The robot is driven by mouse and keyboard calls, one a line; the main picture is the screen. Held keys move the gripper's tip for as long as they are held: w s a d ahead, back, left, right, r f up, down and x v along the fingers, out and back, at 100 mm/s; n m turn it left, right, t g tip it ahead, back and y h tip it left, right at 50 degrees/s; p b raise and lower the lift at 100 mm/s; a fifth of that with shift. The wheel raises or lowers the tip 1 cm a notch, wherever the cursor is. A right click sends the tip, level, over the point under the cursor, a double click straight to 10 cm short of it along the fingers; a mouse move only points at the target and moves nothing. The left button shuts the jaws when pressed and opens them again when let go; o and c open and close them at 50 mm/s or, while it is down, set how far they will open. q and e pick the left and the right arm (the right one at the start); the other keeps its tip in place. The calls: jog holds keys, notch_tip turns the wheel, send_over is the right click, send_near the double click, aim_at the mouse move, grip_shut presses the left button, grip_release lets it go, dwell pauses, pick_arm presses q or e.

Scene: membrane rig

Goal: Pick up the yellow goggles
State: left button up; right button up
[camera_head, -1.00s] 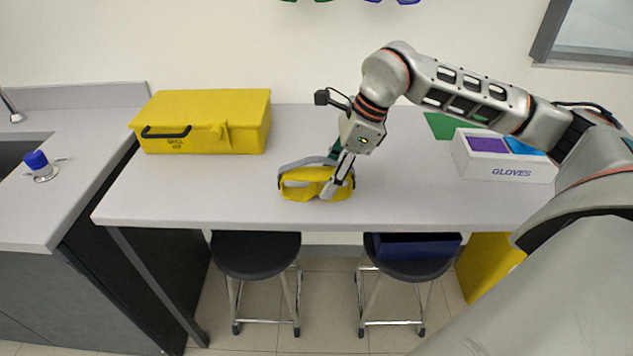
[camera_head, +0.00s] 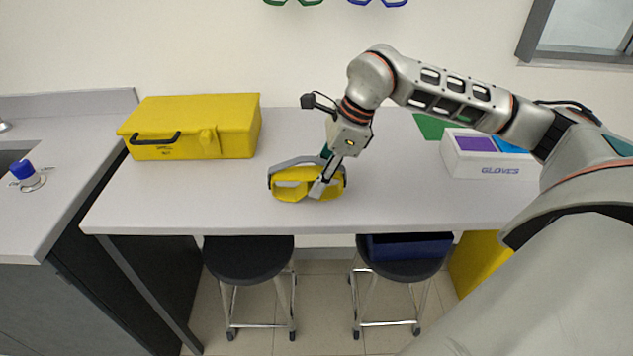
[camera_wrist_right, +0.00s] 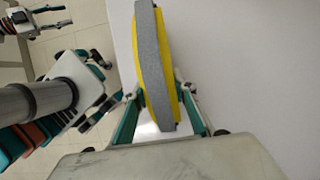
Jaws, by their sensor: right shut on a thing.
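The yellow goggles (camera_head: 290,187) with a grey strap are at the middle of the light table, near its front half. My right gripper (camera_head: 322,182) reaches down to them from the right and is shut on their right part. In the right wrist view the goggles (camera_wrist_right: 158,65) stand between the two fingers of my right gripper (camera_wrist_right: 158,112), with the grey strap facing the camera. I cannot tell whether the goggles touch the table. My left gripper does not show in the head view.
A yellow case (camera_head: 195,125) stands at the table's back left. A white glove box (camera_head: 490,158) stands at the right, near a green sheet (camera_head: 430,126). Two black stools (camera_head: 248,258) stand at the front. The table between case and glove box is otherwise clear.

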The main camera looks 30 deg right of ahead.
notch_tip(320, 180, up, 19)
jog(key=p, duration=0.2)
dwell(0.3)
